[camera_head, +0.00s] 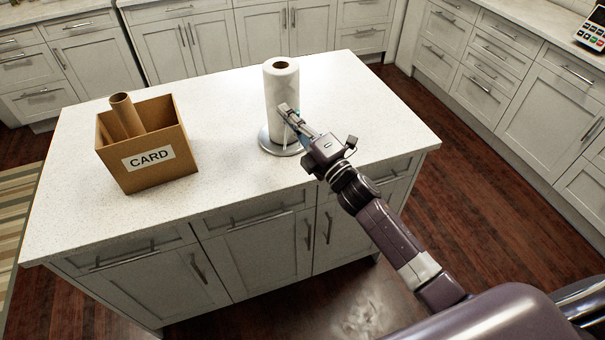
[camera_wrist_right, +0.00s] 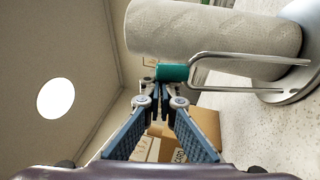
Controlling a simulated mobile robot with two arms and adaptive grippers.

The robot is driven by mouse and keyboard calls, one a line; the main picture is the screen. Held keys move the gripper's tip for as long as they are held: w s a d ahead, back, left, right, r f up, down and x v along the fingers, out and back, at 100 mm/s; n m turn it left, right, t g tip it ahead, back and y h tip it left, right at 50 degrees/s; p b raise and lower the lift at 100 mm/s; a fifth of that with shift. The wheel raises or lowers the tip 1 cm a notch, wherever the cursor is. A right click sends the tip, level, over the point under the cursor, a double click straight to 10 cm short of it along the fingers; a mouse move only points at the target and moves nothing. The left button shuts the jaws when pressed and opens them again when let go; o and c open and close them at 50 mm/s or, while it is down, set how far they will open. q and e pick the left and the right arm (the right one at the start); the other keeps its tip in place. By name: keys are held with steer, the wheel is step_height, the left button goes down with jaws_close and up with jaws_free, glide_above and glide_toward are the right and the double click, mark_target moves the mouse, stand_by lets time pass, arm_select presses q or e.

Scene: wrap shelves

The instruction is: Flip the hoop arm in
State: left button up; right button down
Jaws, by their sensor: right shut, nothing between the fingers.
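The paper towel roll (camera_head: 284,88) stands upright on a round metal holder base (camera_head: 270,144) on the island. The hoop arm (camera_wrist_right: 240,54) is a bent metal wire with a teal sleeve (camera_wrist_right: 172,73) on it. In the right wrist view it runs alongside the roll (camera_wrist_right: 205,30). In the head view my gripper hides most of the hoop arm. My right gripper (camera_head: 287,110) is at the front of the roll. Its closed fingertips (camera_wrist_right: 160,88) are right by the teal sleeve, with nothing held; I cannot tell whether they touch it. My left gripper is out of view.
An open cardboard box (camera_head: 178,173) marked CARD stands left of the holder, with a cardboard tube (camera_head: 127,115) sticking up from it. The island top (camera_head: 370,110) is clear to the right of the roll. Cabinets line the back and right.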

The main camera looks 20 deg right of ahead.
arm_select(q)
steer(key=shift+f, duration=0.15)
arm_select(e)
steer(key=shift+w+r, duration=0.15)
steer(key=shift+w, duration=0.5)
stand_by(0.6)
